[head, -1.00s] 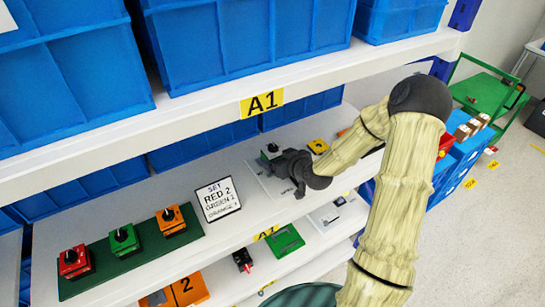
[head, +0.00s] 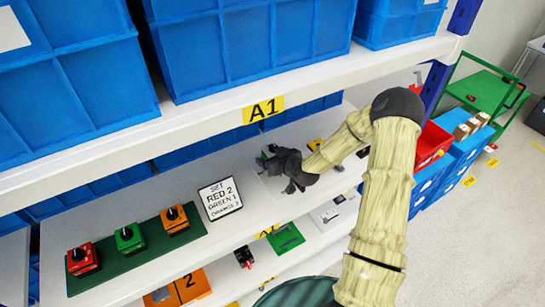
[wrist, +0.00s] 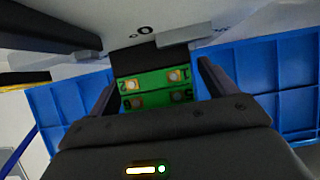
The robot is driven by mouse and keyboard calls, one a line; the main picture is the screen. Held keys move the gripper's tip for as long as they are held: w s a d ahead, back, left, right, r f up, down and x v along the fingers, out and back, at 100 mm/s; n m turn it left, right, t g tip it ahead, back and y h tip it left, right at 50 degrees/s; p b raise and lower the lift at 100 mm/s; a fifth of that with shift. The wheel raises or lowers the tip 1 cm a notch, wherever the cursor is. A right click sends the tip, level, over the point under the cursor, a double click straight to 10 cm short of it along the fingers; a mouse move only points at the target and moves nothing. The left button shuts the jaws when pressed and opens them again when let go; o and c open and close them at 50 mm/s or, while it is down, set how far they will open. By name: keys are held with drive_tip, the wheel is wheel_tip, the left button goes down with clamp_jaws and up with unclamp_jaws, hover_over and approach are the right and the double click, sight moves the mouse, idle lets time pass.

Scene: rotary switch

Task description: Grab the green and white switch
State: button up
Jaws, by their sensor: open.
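A green block with several numbered, screw-like round contacts (wrist: 155,90) shows in the wrist view, beneath a dark part and a pale panel (wrist: 190,25) marked "0". I take it as the green and white switch. My gripper (wrist: 157,88) is open, with one dark finger on each side of the green block; I cannot tell whether they touch it. In the head view my gripper (head: 277,168) is over the shelf, right of the sign, and hides most of the switch. Only a small green bit (head: 268,150) shows behind it.
A sign (head: 220,198) reading "RED 2, GREEN 1" stands left of my gripper. Further left, red, green and orange switches stand on a dark green board (head: 140,252). The upper shelf edge (head: 300,92) with blue bins runs above. More parts lie on the shelf below.

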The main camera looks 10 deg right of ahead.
drive_tip(key=shift+w+d, duration=0.1)
drive_tip(key=shift+c, duration=0.6)
drive_tip(key=c, duration=1.1)
drive_tip(key=shift+o, duration=0.2)
drive_tip(key=shift+r, duration=0.15)
drive_tip(key=shift+r, duration=0.25)
wheel_tip(320, 180, up, 9)
drive_tip(key=b, duration=0.3)
drive_tip(key=shift+r, duration=0.15)
